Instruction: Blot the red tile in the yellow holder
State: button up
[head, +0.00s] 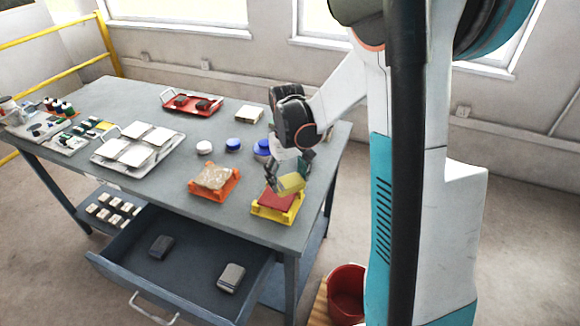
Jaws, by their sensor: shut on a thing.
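The red tile (277,201) lies in the yellow holder (283,215) near the table's front right corner. My gripper (286,176) is above the holder, pointing down. It is shut on a yellow block (291,183), which looks like a sponge. The block is tilted and hides the far right part of the red tile. I cannot tell whether the block touches the tile or hangs just above it.
An orange holder (226,194) with a mottled tile stands to the left. Behind are blue and white round containers (233,145). A white tray (104,157) and a red tray (172,107) are farther off. The drawer (195,283) stands open in front; a red bucket (348,282) is on the right.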

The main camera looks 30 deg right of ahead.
jog(key=shift+r+p, duration=0.55)
jog(key=shift+r, duration=0.6)
